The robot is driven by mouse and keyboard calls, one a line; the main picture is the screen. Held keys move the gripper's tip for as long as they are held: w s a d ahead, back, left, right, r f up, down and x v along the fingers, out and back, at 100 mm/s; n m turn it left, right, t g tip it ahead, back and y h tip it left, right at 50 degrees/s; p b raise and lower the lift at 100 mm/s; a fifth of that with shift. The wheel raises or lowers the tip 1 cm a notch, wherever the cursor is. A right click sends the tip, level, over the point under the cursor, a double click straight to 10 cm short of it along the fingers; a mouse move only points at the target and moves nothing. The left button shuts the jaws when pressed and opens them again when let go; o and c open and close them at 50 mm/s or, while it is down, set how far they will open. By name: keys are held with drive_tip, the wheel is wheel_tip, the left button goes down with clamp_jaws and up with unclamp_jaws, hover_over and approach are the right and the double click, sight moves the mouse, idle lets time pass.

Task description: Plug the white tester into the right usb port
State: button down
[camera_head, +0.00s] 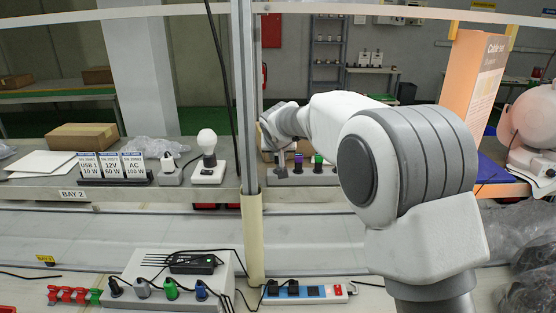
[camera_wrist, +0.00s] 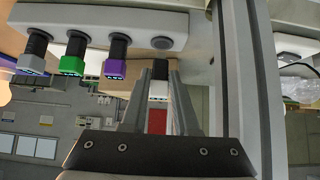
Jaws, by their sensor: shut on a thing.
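In the wrist view my gripper (camera_wrist: 161,80) is shut on the white tester (camera_wrist: 158,90), a small white block with a black end, between its two fingers. The black end points toward a round disc (camera_wrist: 165,43) on a pale rack; I cannot tell whether they touch. In the head view my gripper is mostly hidden behind my arm, near the rack (camera_head: 305,180) on the back shelf. A white power strip (camera_head: 275,299) with a blue section lies front centre; small openings show on it, but I cannot tell which is the right usb port.
Purple (camera_wrist: 115,68), green (camera_wrist: 73,66) and grey (camera_wrist: 32,63) testers stand beside mine on the rack. A metal post (camera_head: 246,120) rises close to my gripper. A white box (camera_head: 170,262) with several coloured plugs stands front left. A lamp bulb (camera_head: 207,142) stands left of the post.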

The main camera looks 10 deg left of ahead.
wheel_tip(320, 180, up, 4)
drive_tip(key=shift+f+p, duration=0.1)
drive_tip(key=shift+p, duration=0.8)
drive_tip(key=shift+s, duration=0.1)
